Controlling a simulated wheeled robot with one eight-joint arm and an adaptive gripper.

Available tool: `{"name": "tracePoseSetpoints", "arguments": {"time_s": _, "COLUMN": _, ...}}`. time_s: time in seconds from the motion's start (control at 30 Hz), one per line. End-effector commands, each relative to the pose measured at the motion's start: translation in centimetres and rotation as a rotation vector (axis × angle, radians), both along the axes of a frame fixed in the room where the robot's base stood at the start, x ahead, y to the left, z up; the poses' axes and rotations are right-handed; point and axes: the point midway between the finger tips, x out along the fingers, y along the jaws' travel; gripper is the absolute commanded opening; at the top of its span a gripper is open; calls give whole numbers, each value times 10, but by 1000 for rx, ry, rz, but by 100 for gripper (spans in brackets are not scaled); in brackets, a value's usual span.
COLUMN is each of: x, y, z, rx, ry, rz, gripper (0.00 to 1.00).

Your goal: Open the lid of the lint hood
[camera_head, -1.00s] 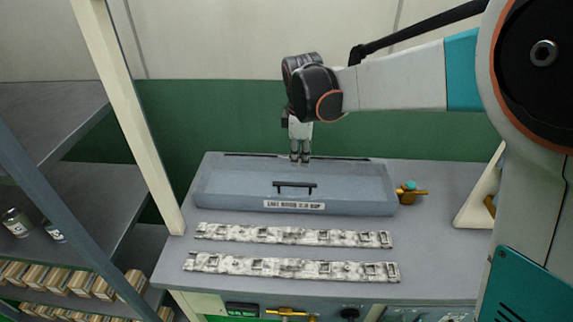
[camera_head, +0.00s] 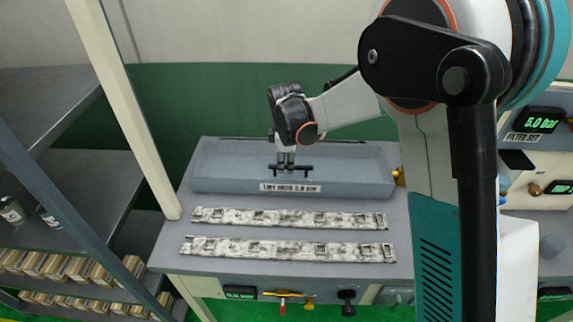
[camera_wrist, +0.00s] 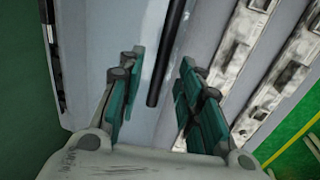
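The lint hood (camera_head: 350,178) is a shallow grey-blue box on the bench, with its lid down. A dark bar handle (camera_head: 304,168) stands on the lid near the front, above a printed label. My gripper (camera_head: 286,168) points down over the lid, at the left part of the handle in the head view. In the wrist view my gripper (camera_wrist: 152,98) has its green finger pads apart. The handle (camera_wrist: 168,60) shows there as a dark bar beyond the fingers, lying in the gap between them. I cannot tell whether the fingers reach down around it.
Two mottled pale strips with clips, a rear one (camera_head: 290,218) and a front one (camera_head: 288,249), lie before the hood. A brass fitting (camera_head: 398,177) is at the hood's right side. A pale post (camera_head: 130,115) and shelves with small boxes (camera_head: 60,267) stand left.

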Motion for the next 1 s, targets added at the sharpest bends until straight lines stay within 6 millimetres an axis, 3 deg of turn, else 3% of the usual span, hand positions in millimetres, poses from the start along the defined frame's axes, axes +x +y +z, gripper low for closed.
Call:
{"name": "tracePoseSetpoints", "arguments": {"time_s": 0.13, "x": 2, "y": 0, "z": -11, "rx": 0, "ry": 0, "rz": 0, "gripper": 33}}
{"name": "tracePoseSetpoints", "arguments": {"time_s": 0.47, "x": 2, "y": 0, "z": -13, "rx": 0, "ry": 0, "rz": 0, "gripper": 33}}
{"name": "tracePoseSetpoints", "arguments": {"time_s": 0.6, "x": 2, "y": 0, "z": -13, "rx": 0, "ry": 0, "rz": 0, "gripper": 1}}
{"name": "tracePoseSetpoints", "arguments": {"time_s": 1.0, "x": 5, "y": 0, "z": -7, "rx": 1, "ry": 23, "rz": 0, "gripper": 0}}
